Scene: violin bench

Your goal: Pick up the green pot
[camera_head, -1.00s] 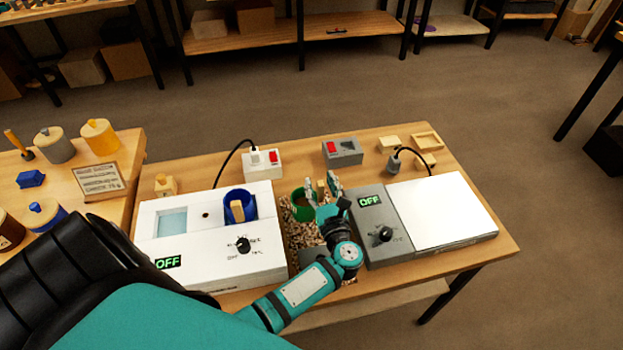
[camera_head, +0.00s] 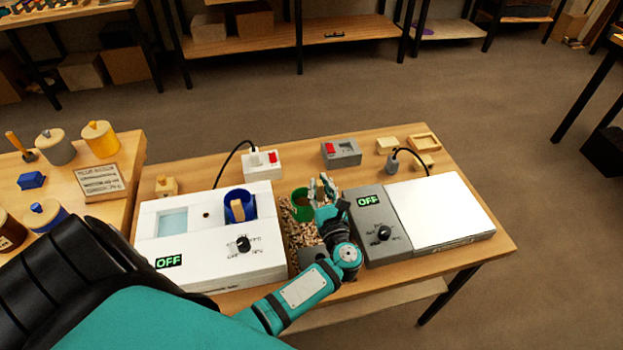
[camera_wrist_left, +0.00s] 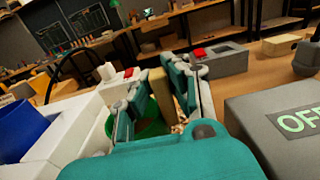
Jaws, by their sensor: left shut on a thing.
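The green pot (camera_head: 300,207) stands among wood chips between the white and grey devices. It also shows behind my fingers in the left wrist view (camera_wrist_left: 150,124). My left gripper (camera_head: 322,187) is at the right side of the pot, its fingers shut on the pot's upright wooden handle (camera_wrist_left: 157,86). The fingers hide part of the pot and handle. I cannot tell whether the pot is clear of the chips. My right gripper is not in view.
A white heater box (camera_head: 200,265) with a blue pot (camera_head: 230,194) stands to the left. A grey device (camera_head: 370,228) with a white plate (camera_head: 440,210) is close on the right. Socket boxes (camera_head: 341,153) and cables are behind. Both displays read OFF.

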